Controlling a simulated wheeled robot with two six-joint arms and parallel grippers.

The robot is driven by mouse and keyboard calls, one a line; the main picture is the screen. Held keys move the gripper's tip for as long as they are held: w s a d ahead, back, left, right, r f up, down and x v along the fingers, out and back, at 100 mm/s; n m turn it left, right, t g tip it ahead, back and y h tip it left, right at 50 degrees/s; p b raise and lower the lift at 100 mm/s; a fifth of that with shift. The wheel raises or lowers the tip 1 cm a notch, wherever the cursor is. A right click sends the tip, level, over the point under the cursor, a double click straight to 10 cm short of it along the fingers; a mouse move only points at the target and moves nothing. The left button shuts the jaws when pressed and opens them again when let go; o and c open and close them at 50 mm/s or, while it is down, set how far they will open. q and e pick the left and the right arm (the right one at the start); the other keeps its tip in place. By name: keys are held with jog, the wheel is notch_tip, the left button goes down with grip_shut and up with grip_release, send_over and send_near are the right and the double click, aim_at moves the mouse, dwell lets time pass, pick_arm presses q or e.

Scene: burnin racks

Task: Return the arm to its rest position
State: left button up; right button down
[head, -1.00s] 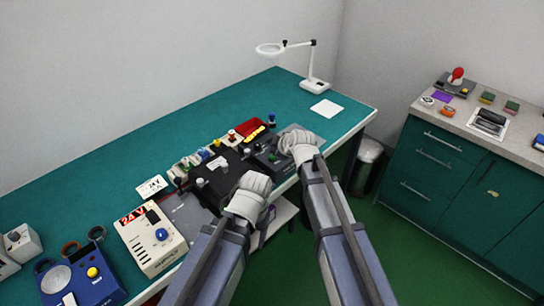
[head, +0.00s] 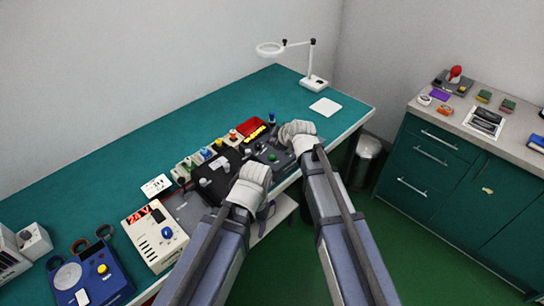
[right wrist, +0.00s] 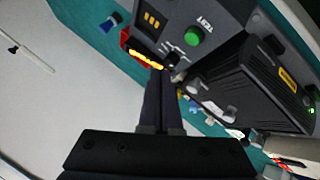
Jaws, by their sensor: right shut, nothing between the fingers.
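My right arm reaches over the bench's front edge in the head view, with its pale wrist beside a dark grey test unit. In that view the wrist hides its fingers. The right wrist view shows my right gripper (right wrist: 162,78), its dark fingers together and nothing between them, near the test unit with a green button (right wrist: 194,36). My left arm is beside it in the head view, its pale wrist (head: 250,182) in front of a black unit (head: 213,180). The left gripper's fingers are hidden there.
The green bench (head: 195,119) holds a 24 V supply (head: 150,243), a blue device (head: 100,285), a red tray (head: 250,127) and a magnifier lamp (head: 314,82). A bin (head: 365,158) and a green cabinet (head: 440,185) stand to the right. The bench's back strip is clear.

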dwell(0.3)
jog(key=s+d+f+m+g+h, duration=0.1)
jog(key=s+f+m+g+h, duration=0.1)
jog(key=s, duration=0.8)
jog(key=s+d+f+m+g+h, duration=0.1)
jog(key=s+m, duration=0.4)
jog(key=s, duration=0.5)
jog(key=s+d+f+m+g+h, duration=0.2)
jog(key=s+g, duration=0.3)
jog(key=s, duration=0.5)
jog(key=shift+d+f+m+g+h, duration=0.3)
jog(key=shift+d+f+m, duration=0.35)
jog(key=shift+f+m, duration=0.15)
dwell(3.9)
